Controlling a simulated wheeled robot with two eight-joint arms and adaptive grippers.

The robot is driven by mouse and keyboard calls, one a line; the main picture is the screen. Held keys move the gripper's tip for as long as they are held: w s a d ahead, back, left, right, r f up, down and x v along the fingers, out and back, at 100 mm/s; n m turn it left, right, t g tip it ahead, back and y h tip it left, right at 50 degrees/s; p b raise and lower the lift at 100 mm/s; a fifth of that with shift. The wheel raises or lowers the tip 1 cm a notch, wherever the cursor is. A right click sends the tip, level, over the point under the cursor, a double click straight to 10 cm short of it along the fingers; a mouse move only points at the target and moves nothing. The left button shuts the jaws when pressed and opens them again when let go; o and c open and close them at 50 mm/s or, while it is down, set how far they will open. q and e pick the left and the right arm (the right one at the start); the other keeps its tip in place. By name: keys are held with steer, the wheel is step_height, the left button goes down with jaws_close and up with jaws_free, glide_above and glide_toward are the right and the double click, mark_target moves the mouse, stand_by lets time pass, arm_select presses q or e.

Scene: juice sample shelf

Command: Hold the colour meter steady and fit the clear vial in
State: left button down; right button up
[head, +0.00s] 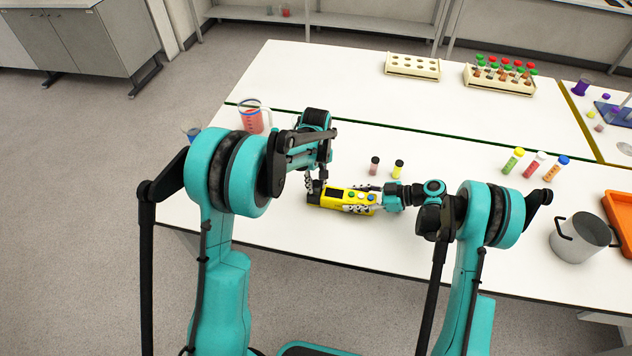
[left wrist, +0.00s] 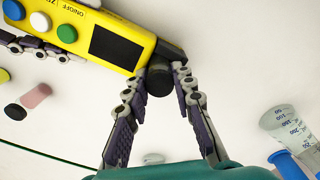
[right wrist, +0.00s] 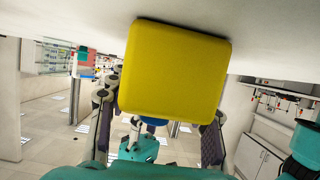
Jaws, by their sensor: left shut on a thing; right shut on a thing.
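The yellow colour meter (head: 335,197) lies level over the front part of the table, its buttons and dark screen facing up. My right gripper (head: 360,203) is shut on its right end; the meter's yellow end (right wrist: 175,68) fills the space between the fingers in the right wrist view. My left gripper (left wrist: 165,75) is shut on a round black cap (left wrist: 160,81) at the meter's black left end (left wrist: 168,52). The cap touches or nearly touches that end. No clear vial body shows, so I cannot tell how deep it sits. In the head view the left fingertips (head: 316,188) are partly hidden.
A jug with red liquid (head: 254,120) is at left. Three coloured tubes (head: 535,165), a metal pot (head: 580,240) and an orange tray (head: 618,215) are at right. Racks stand far back.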

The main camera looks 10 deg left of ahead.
mark_target(316, 182)
arm_select(q)
steer(key=shift+f, duration=0.15)
steer(key=c, duration=1.2)
jaws_free()
step_height(316, 182, up, 12)
